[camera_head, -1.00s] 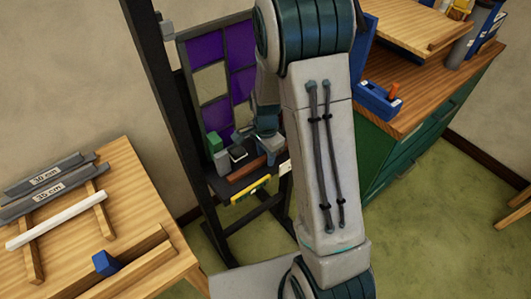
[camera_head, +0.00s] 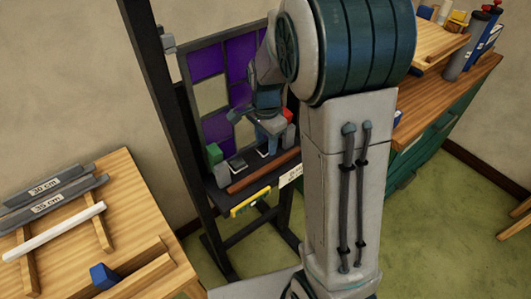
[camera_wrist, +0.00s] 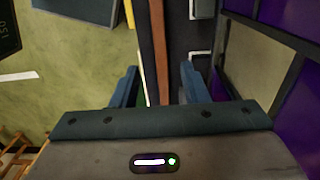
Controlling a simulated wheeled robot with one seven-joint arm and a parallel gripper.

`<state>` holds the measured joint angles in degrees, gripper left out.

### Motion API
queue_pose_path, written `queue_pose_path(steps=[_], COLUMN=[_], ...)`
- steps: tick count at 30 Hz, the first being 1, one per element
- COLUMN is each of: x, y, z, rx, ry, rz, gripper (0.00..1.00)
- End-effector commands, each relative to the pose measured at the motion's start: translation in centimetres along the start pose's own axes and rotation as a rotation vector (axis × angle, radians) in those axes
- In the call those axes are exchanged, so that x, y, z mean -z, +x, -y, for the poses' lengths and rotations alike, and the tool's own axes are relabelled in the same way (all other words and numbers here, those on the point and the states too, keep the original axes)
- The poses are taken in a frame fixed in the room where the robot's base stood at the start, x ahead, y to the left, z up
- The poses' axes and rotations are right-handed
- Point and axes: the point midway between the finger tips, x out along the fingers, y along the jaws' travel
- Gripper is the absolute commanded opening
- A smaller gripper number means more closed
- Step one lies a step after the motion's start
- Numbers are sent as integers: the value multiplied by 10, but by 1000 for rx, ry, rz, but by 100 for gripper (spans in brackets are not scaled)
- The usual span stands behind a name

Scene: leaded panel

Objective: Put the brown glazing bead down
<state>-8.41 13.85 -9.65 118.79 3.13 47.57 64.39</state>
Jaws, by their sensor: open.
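The brown glazing bead (camera_head: 263,174) lies along the dark ledge (camera_head: 222,197) of the easel, below the purple and clear panel (camera_head: 208,65). My gripper (camera_head: 268,135) is over the ledge, just behind the bead in the head view. In the wrist view the bead (camera_wrist: 158,40) runs lengthwise between my two fingers (camera_wrist: 158,78). The fingers are open, with a gap on each side of the bead. The bead's near end is hidden by my gripper body. The height of the fingers above the bead is hard to tell.
The left table (camera_head: 128,190) holds grey bars, a white bar (camera_head: 55,231) and a blue block (camera_head: 103,276). A green cabinet stands right.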

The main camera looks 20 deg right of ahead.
Motion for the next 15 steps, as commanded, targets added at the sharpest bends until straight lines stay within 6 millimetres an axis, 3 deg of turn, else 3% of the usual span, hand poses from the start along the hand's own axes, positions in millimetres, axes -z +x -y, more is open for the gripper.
queue_pose_path(steps=[8,15], x=[-3,-20], y=[-25,-63], z=[-7,-48], rx=[15,88], ry=[-47,-338], rz=[0,-24], gripper=[41,41])
